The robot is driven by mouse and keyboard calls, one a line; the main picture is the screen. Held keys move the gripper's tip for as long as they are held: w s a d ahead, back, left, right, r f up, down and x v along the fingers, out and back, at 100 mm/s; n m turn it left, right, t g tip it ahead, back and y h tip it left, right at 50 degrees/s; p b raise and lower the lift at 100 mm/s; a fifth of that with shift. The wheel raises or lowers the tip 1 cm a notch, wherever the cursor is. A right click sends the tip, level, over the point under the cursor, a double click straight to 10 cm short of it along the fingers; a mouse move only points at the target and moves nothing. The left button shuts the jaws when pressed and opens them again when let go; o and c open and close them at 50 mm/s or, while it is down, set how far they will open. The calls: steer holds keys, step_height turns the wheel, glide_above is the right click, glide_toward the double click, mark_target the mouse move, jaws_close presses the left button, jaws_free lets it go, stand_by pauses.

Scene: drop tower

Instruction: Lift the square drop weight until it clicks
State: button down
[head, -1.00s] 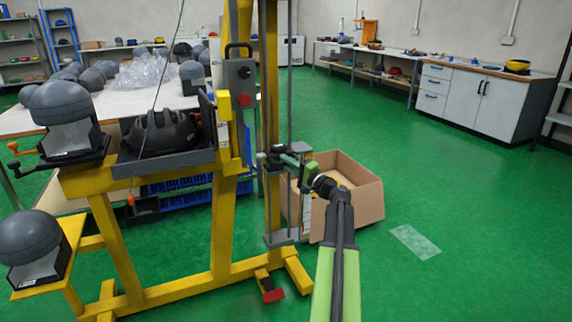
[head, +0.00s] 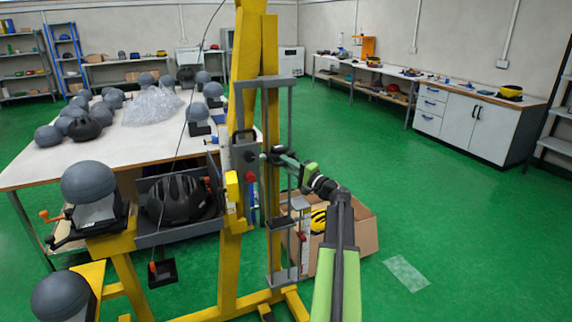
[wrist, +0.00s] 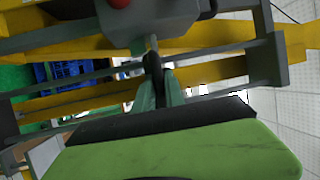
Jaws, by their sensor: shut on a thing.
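My gripper (head: 275,157) is beside the yellow drop tower (head: 247,90), at the grey guide rails. It is shut on a slim dark part, which looks like the grip of the square drop weight. In the wrist view that dark part (wrist: 153,65) lies between the two green-grey fingers of my gripper (wrist: 158,85).
A cardboard box (head: 360,239) with a yellow helmet stands on the floor behind the rails. A dark helmet (head: 182,198) sits on the tower's left side near grey headforms. A white table (head: 40,170) is behind. The green floor to the right is mostly clear.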

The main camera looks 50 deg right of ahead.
steer(key=shift+d+r, duration=0.1)
steer(key=shift+r, duration=0.25)
steer(key=c, duration=1.4)
jaws_free()
steer(key=shift+w+f, duration=0.1)
steer(key=s+f+b, duration=0.3)
steer(key=s, duration=1.4)
steer(key=shift+s+d, duration=0.1)
steer(key=shift+s, duration=0.05)
